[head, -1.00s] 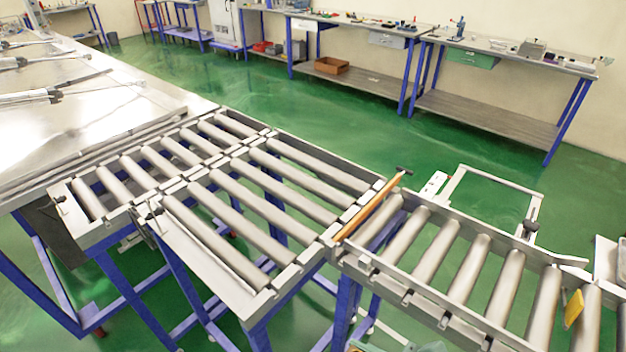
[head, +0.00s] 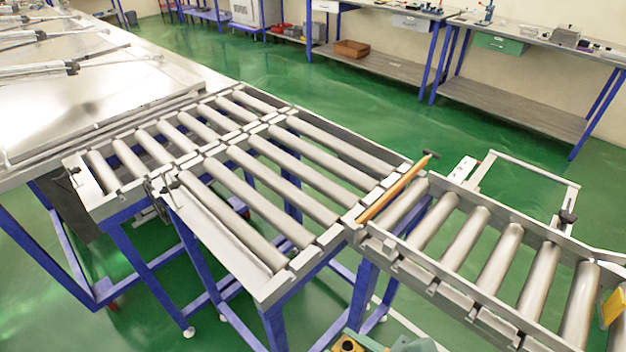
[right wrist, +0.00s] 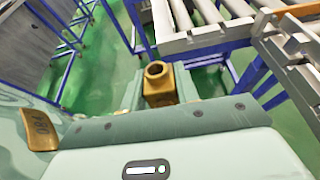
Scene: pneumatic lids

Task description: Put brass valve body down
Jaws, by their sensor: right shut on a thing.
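The brass valve body (right wrist: 159,92) is a gold block with a round open collar on top. It is held upright between the pale green fingers of my right gripper (right wrist: 160,84) in the right wrist view. My right gripper is shut on it, over the green floor beside the roller conveyor frame. In the head view only the top of the brass valve body (head: 347,345) shows at the bottom edge, in front of the conveyor. Its lower part is hidden. My left gripper is not in view.
Roller conveyors (head: 262,180) fill the middle, with an orange bar (head: 395,188) across a joint. A metal table (head: 90,100) with cylinders stands at the left. Workbenches (head: 520,105) line the back wall. Green floor (head: 340,120) lies open between them.

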